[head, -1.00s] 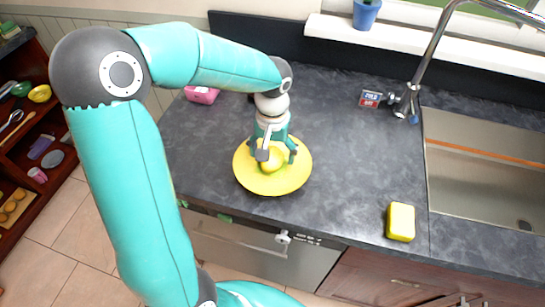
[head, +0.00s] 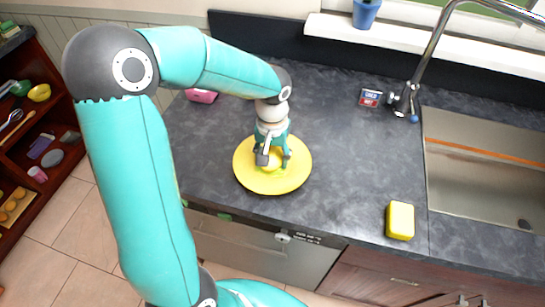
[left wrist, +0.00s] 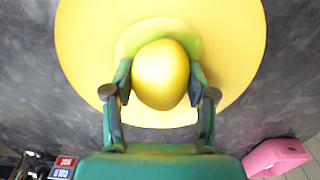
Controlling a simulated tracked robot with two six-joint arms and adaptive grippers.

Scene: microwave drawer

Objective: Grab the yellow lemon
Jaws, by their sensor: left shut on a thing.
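The yellow lemon (left wrist: 160,74) sits over the middle of a round yellow plate (left wrist: 90,50) in the left wrist view. In the head view the lemon (head: 271,163) is partly hidden by my left gripper (head: 271,160). The plate (head: 255,183) lies flat on the dark counter. My left gripper also shows in the left wrist view (left wrist: 160,95), with its two fingers closed against opposite sides of the lemon. I cannot tell whether the lemon touches the plate. My right gripper is not in view.
A yellow sponge (head: 400,221) lies on the counter near the sink (head: 485,185). A pink object (head: 201,95) is at the back left. A faucet (head: 432,60) rises at the back right.

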